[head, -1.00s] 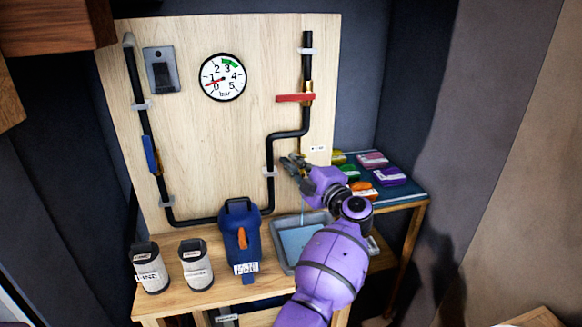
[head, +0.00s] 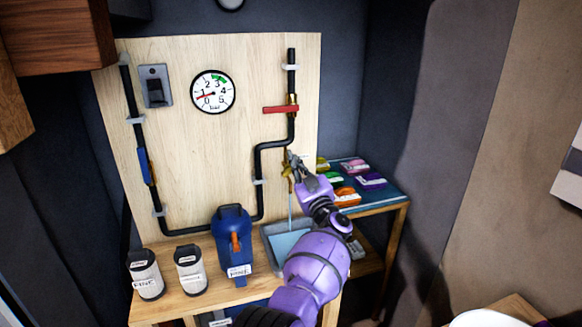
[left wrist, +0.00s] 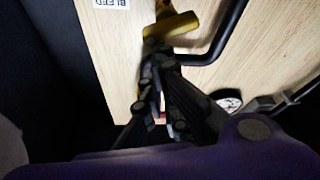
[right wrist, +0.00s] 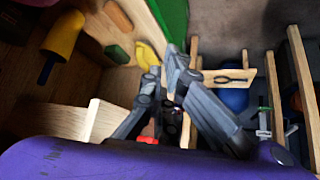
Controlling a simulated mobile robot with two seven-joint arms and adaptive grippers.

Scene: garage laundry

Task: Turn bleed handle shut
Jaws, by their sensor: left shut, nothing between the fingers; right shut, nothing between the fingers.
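The brass bleed tap (head: 287,172) sits low on the right of the wooden board, and a thin stream of water (head: 290,208) falls from it into a grey tray (head: 268,247). In the left wrist view its yellow bar-shaped part (left wrist: 175,25) shows near a "BLEED" label (left wrist: 111,3). My left gripper (head: 296,160) is shut and empty, right beside the tap; its dark fingers (left wrist: 155,62) reach up to the yellow part. I cannot tell whether they touch. My right gripper (right wrist: 172,92) shows only in its wrist view, shut and empty, away from the tap.
A blue jug (head: 231,250) and two filter canisters (head: 190,268) stand left of the tray. Coloured packs lie on a shelf (head: 385,200) at right.

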